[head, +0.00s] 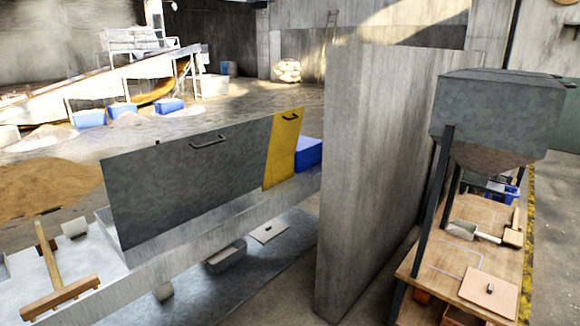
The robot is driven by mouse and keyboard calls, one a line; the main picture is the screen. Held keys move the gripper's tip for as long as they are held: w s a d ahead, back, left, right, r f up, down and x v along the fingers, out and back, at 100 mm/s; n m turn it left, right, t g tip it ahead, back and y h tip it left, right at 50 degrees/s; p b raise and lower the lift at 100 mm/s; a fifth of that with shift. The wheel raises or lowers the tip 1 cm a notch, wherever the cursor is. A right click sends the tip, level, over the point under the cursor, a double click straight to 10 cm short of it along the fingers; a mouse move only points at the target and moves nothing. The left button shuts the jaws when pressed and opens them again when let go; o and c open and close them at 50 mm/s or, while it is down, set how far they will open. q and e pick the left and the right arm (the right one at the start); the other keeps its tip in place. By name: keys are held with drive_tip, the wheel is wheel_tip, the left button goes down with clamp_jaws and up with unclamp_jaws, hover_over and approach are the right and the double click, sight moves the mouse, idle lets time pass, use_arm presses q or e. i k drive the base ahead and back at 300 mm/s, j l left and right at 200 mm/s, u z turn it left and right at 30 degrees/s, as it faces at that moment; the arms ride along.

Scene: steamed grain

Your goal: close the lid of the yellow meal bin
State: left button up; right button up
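A narrow yellow panel (283,152) with a dark handle near its top stands upright in the middle of the head view. It looks like the raised lid of the yellow meal bin. The bin's body and opening cannot be made out. A wide grey panel (185,185), also upright with a handle, stands directly to its left. Both rise from a long pale trough-like structure (200,243). Neither of my grippers is in view.
A tall concrete wall (372,170) stands right of the yellow panel. A blue box (309,154) is just beside it. A wooden rake-like tool (60,297) lies at left. A grey hopper (490,115) stands above a wooden bench (445,272) at right.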

sight(285, 129)
drive_tip(key=i+j+u, duration=0.15)
drive_tip(key=u, duration=0.25)
drive_tip(key=i+u, duration=0.75)
drive_tip(key=i+l+u, duration=0.15)
drive_tip(key=u, duration=0.25)
drive_tip(key=i+j+z, duration=0.15)
drive_tip(key=i+z, duration=0.25)
drive_tip(key=i+j+z, duration=0.25)
drive_tip(key=i+z, duration=0.2)
